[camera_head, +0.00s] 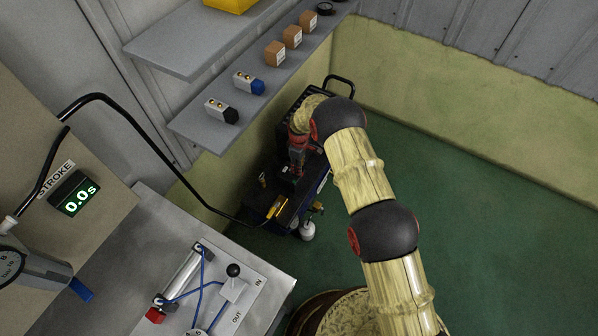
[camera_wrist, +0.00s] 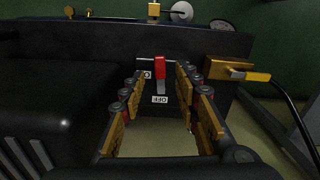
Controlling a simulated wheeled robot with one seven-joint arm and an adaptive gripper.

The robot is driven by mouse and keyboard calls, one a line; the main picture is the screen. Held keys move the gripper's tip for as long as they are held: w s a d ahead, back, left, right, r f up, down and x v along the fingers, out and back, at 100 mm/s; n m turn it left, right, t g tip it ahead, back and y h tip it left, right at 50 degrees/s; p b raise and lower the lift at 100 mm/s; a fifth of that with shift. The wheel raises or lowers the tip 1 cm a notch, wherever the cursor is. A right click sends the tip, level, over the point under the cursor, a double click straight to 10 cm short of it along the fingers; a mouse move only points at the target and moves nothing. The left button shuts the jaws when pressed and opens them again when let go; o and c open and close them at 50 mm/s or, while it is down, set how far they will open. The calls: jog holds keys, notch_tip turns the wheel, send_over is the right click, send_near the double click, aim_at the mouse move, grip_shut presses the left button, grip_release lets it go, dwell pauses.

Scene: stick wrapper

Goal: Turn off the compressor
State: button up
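The compressor (camera_head: 262,200) is a dark machine on the floor below the shelves in the head view. In the wrist view its dark body (camera_wrist: 225,125) fills much of the picture. A red switch lever (camera_wrist: 160,68) stands on a small pale plate there, with an OFF label (camera_wrist: 160,99) below it. A second label (camera_wrist: 147,74) at the left of the lever is partly hidden. My gripper (camera_wrist: 160,82) is open and empty, its fingers on either side of the lever and apart from it. In the head view my gripper (camera_head: 297,153) is over the compressor and its fingertips are hard to make out.
A yellow connector (camera_wrist: 235,72) with a black hose is at the right of the switch. A gauge (camera_wrist: 221,25) and brass fitting (camera_wrist: 154,11) lie behind. A shelf (camera_head: 200,132) with small boxes overhangs at the left. The green floor (camera_head: 480,220) at the right is clear.

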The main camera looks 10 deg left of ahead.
jog(key=shift+f+b, duration=0.45)
jog(key=shift+f, duration=1.5)
jog(key=shift+c, duration=0.2)
jog(key=c, duration=0.8)
